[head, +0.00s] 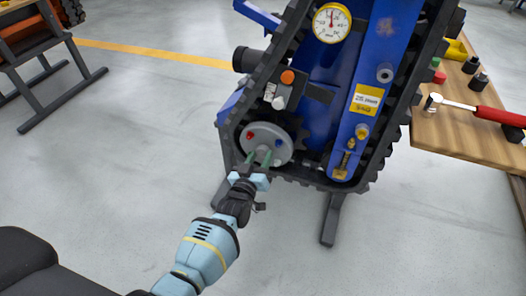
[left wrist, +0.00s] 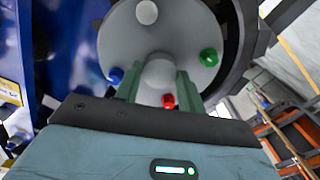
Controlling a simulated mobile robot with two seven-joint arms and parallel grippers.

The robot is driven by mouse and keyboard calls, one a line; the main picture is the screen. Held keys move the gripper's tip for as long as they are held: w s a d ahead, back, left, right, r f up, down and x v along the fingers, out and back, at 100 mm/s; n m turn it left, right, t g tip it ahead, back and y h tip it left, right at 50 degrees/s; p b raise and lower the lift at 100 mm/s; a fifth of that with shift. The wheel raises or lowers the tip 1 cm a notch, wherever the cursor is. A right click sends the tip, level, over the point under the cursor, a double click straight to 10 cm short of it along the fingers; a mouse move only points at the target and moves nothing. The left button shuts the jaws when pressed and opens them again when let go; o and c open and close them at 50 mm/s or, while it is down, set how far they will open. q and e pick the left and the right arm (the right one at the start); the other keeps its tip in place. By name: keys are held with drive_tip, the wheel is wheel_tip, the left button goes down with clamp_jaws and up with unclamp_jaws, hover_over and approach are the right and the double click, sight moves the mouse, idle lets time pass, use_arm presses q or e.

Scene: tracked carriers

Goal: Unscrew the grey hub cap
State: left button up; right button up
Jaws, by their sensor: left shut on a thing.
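The grey hub cap (head: 267,136) is a round disc on the toothed wheel, low on the left side of the blue tracked carrier. It carries small coloured knobs, and a thick grey stub sticks out of its middle. In the left wrist view the cap (left wrist: 180,35) fills the top centre, with blue, green, red and pale knobs around the stub (left wrist: 158,78). My left gripper (head: 258,157) reaches up to the cap from below. Its green fingers (left wrist: 157,88) stand on both sides of the stub, shut on it. My right gripper is in neither view.
A black track (head: 225,120) runs around the carrier (head: 340,100), which stands on dark legs. A wooden bench (head: 455,130) with a red-handled hammer (head: 470,107) is at right. A dark rack (head: 40,70) stands at upper left. The grey floor between is clear.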

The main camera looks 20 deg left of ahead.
use_arm(q)
drive_tip(key=n, duration=0.4)
drive_tip(key=shift+f+b, duration=0.1)
drive_tip(key=shift+b, duration=0.3)
drive_tip(key=n+b, duration=0.1)
drive_tip(key=n, duration=0.4)
drive_tip(key=shift+n, duration=0.3)
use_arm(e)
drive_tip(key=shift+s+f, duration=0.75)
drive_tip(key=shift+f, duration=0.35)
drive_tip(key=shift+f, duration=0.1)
use_arm(q)
drive_tip(key=shift+n+b, duration=0.3)
drive_tip(key=shift+n, duration=0.4)
drive_tip(key=shift+s+n, duration=0.15)
drive_tip(key=shift+n, duration=0.95)
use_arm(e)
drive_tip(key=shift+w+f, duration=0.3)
use_arm(q)
drive_tip(key=shift+s, duration=0.25)
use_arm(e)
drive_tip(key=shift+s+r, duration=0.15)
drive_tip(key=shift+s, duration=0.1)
